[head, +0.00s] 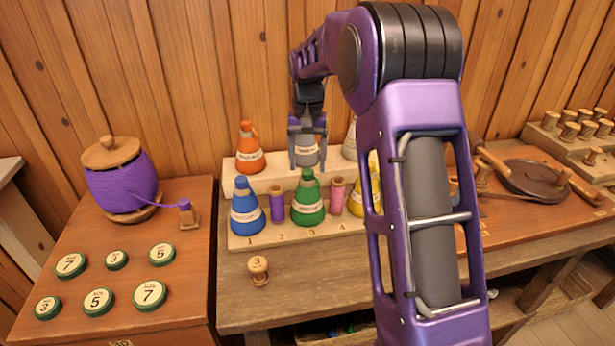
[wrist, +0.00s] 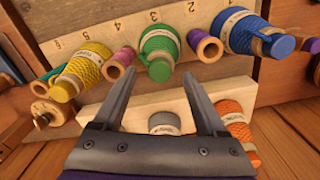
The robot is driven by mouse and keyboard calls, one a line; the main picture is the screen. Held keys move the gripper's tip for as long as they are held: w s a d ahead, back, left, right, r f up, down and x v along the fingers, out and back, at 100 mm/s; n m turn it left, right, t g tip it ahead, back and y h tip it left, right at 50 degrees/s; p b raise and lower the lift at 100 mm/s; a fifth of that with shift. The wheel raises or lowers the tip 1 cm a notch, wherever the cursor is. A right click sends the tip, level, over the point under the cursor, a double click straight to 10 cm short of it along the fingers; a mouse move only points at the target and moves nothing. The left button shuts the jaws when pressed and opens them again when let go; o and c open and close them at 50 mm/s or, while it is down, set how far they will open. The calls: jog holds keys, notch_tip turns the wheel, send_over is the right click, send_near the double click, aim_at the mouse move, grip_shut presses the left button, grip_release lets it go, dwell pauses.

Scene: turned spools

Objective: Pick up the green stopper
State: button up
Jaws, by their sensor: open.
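The green stopper (head: 308,208) is a cone-shaped piece with a pale label band and a rounded top. It stands upright on the lower step of the wooden rack, between a purple spool (head: 277,203) and a pink spool (head: 337,196). It also shows in the wrist view (wrist: 159,48), its top between my fingertips in the picture. My gripper (head: 307,163) is open and empty, above and slightly behind the green top in the head view. In the wrist view my gripper (wrist: 158,76) shows both fingers apart, touching nothing that I can see.
A blue cone (head: 246,212) and a yellow cone (head: 373,190) flank the spools. An orange cone (head: 249,150) and a grey cone (wrist: 165,123) are on the upper step. A small wooden spool (head: 258,270) stands on the bench in front. My arm hides part of the right side.

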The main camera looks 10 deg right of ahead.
jog(key=shift+f, duration=0.85)
grip_shut()
